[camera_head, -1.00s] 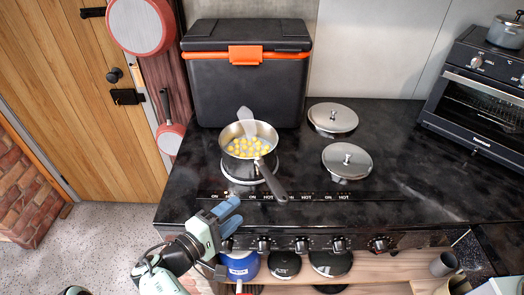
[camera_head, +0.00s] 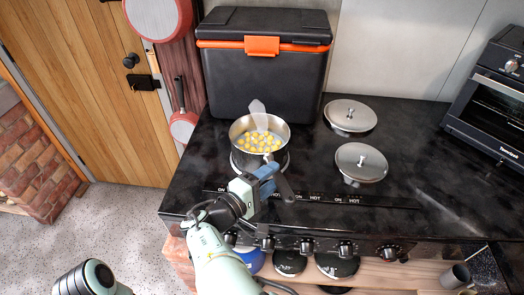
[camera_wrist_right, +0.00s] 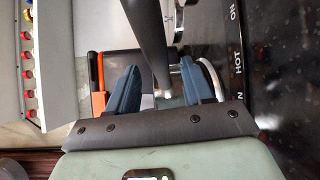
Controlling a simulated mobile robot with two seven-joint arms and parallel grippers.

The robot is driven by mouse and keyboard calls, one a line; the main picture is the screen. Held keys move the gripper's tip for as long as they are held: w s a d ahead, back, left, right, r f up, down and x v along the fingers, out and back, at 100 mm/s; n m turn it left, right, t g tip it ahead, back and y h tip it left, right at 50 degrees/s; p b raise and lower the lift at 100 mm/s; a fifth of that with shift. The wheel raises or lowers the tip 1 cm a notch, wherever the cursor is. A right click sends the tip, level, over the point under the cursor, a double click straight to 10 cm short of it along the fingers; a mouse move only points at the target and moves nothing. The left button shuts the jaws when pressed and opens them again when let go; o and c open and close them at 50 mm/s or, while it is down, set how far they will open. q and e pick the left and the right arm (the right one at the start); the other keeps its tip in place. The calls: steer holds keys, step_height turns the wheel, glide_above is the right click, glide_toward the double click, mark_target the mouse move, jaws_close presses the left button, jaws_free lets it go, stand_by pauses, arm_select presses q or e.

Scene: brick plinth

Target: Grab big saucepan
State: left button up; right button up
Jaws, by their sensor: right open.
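The big saucepan (camera_head: 240,136) is a steel pan on the stove, with yellow and white pieces inside and a pale utensil leaning up from it. Its dark handle (camera_head: 284,188) points to the front right; in the right wrist view the handle (camera_wrist_right: 148,42) runs down between the fingers. My right gripper (camera_head: 268,178) is open at the handle, with blue fingers on either side of it in the right wrist view (camera_wrist_right: 158,85). I cannot tell whether either finger touches it. My left gripper is out of view.
A black cool box (camera_head: 264,82) with an orange latch stands behind the pan. Two steel lids (camera_head: 350,115) (camera_head: 361,162) lie to its right. An oven (camera_head: 496,95) stands at the far right. Knobs (camera_head: 307,247) line the stove front, above a shelf holding pans.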

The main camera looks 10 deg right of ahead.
mark_target(281, 172)
steer(key=x, duration=0.5)
steer(key=shift+s+d, duration=0.1)
steer(key=shift+s, duration=0.2)
jaws_close()
stand_by(1.0)
